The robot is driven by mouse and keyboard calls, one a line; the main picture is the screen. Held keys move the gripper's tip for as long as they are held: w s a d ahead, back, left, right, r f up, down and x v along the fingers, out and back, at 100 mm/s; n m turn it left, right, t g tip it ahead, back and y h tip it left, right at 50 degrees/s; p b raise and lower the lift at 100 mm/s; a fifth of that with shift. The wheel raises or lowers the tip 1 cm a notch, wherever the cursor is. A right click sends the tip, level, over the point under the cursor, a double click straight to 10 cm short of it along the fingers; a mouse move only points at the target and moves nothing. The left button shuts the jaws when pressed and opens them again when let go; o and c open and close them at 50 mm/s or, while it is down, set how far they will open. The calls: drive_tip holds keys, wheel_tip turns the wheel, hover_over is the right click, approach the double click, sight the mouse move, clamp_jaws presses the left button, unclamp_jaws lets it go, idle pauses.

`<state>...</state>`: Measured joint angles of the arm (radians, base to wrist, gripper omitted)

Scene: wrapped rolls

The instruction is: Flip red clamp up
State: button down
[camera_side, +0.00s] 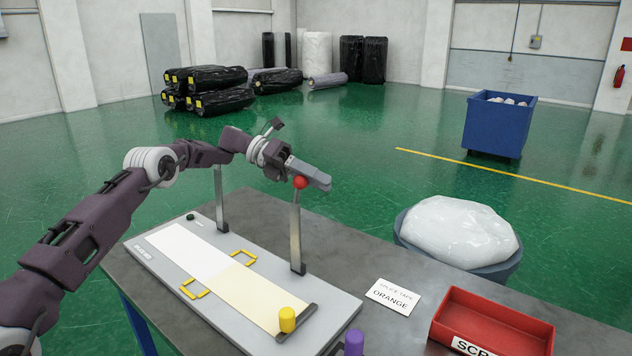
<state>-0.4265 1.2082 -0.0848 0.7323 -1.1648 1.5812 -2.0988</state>
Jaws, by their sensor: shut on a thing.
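The red clamp's round red knob (300,183) tops an upright grey metal lever (296,235), which rises from the far right part of the pale splice board (335,300). My gripper (313,176) is shut on the red knob from above and to the left. Its fingers partly cover the knob. The lever stands nearly vertical, clear of the cream and white strip (225,270) on the board. The exact grip on the knob is partly hidden by the fingers.
A second grey upright (221,205) stands to the left. A yellow knob (287,319) and purple knob (354,343) are at the board's near end. A card (393,296) and red tray (500,308) lie right. A bin with white wrap (455,232) stands beyond.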

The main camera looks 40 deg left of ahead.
drive_tip(key=shift+a+f, duration=0.25)
drive_tip(key=shift+f, duration=0.95)
drive_tip(key=c, duration=1.4)
unclamp_jaws()
drive_tip(key=o, duration=0.3)
drive_tip(key=shift+o, duration=0.2)
drive_tip(key=shift+d, duration=0.1)
